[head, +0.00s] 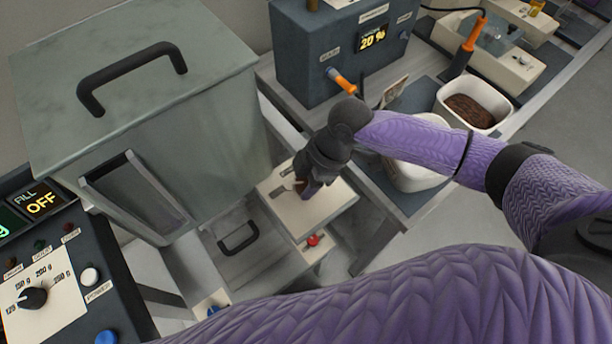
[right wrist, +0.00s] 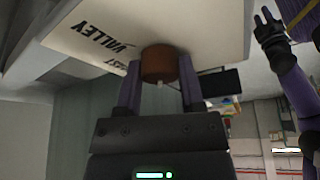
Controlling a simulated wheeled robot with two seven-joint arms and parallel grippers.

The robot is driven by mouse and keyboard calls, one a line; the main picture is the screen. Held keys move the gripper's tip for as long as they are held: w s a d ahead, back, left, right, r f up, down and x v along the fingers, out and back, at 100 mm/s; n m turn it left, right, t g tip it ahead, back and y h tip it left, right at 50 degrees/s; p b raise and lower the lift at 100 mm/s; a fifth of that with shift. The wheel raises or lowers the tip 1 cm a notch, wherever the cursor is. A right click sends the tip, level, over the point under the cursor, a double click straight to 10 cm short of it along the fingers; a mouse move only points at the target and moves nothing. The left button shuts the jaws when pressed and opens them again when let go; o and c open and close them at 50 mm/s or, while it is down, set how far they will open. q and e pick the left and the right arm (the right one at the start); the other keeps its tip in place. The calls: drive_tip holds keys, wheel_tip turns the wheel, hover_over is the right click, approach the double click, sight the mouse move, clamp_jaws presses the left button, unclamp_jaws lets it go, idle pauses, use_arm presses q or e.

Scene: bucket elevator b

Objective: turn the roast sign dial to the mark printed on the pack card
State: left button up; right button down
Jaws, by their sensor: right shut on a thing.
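The roast sign (head: 332,207) is a cream board below the middle of the head view, partly hidden by my right gripper. In the right wrist view its underside-up face (right wrist: 90,30) shows the word VALLEY and a partly hidden word ending in ST. The brown round dial (right wrist: 158,62) sits on that face, between the purple fingers of my right gripper (right wrist: 158,85), which is shut on it. In the head view my right gripper (head: 305,183) reaches down onto the board. A small card (head: 394,92) stands behind my arm; its print is unreadable. My left gripper (right wrist: 267,30) shows dark at upper right.
A big grey-green bin (head: 200,120) with a black handle stands left of the sign. A control panel (head: 45,285) is at lower left. A grey box (head: 330,55) reading 20 % is behind. A white tub (head: 470,108) with brown contents stands at right.

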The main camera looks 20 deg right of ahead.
drive_tip(key=m+p, duration=0.2)
drive_tip(key=p, duration=0.1)
drive_tip(key=m+t+p, duration=0.1)
drive_tip(key=m+p, duration=0.1)
drive_tip(key=p, duration=0.1)
drive_tip(key=m+t+p, duration=0.1)
drive_tip(key=m+p, duration=0.2)
drive_tip(key=shift+s+a+r+h, duration=0.1)
drive_tip(key=shift+s+r+h, duration=0.05)
drive_tip(key=shift+r+h, duration=0.2)
drive_tip(key=m+t+h+p, duration=0.1)
drive_tip(key=m+p, duration=0.2)
drive_tip(key=shift+f, duration=0.15)
drive_tip(key=shift+f+m+t+h+p, duration=0.1)
drive_tip(key=shift+m+t+h+p, duration=0.2)
drive_tip(key=shift+m+p, duration=0.3)
drive_tip(key=shift+m, duration=0.3)
drive_tip(key=shift+c, duration=1)
unclamp_jaws()
drive_tip(key=shift+f, duration=0.1)
